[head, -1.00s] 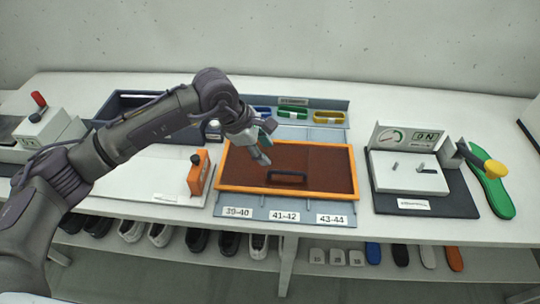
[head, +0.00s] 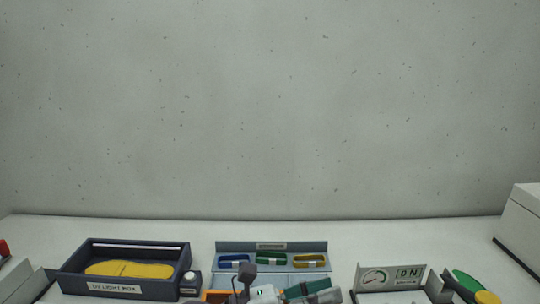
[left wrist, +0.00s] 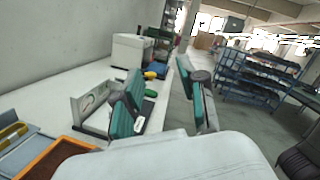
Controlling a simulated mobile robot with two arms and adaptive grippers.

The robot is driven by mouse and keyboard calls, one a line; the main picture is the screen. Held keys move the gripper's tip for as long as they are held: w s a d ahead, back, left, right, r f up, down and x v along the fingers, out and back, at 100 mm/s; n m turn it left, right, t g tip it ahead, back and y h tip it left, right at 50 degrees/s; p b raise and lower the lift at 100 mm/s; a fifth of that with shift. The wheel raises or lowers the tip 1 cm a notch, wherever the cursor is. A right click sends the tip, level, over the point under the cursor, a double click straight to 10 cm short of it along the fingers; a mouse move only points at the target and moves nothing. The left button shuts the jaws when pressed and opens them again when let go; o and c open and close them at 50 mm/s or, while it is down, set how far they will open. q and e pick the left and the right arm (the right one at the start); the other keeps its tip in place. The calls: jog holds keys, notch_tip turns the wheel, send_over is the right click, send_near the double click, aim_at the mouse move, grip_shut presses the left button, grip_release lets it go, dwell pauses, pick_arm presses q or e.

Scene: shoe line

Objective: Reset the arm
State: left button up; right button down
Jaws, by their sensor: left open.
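My left gripper (head: 278,290) shows at the bottom edge of the head view, in front of the orange-rimmed tray. It is open and empty, and the rest of the arm is out of that view. In the left wrist view its two teal-padded fingers (left wrist: 165,100) stand apart with nothing between them. The right gripper is in neither view.
A dark light box (head: 75,287) with a yellow insole stands at left. Behind the gripper is a holder (head: 223,247) with blue, green and yellow items. A gauge stand (head: 357,283) is at right. The wrist view shows blue racks (left wrist: 262,78) beyond the table.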

pick_arm(q)
jog(key=w+a+r+n+t+y, duration=0.1)
jog(key=w+a+n+t+y, duration=0.25)
jog(key=a+n+t, duration=0.6)
jog(key=w+a+r+n+t+y, duration=0.1)
jog(key=w+a+n+t+y, duration=0.2)
jog(key=n+t, duration=0.75)
jog(key=s+a+f+n+g+y, duration=0.3)
jog(key=a+f+n+g+y, duration=0.5)
jog(key=a+f+n+y, duration=0.7)
jog(key=s+a+f+n+g+h, duration=0.1)
jog(key=s+f+n+g, duration=0.6)
jog(key=s, duration=0.5)
jog(key=s+a+f+n+g+h, duration=0.15)
jog(key=s+f+g, duration=0.35)
jog(key=s+f, duration=0.55)
notch_tip(320, 180, down, 25)
jog(key=s+g, duration=0.2)
jog(key=s+a+f, duration=0.2)
jog(key=s+f, duration=1.4)
jog(key=shift+s+g, duration=0.15)
jog(key=shift+g, duration=0.25)
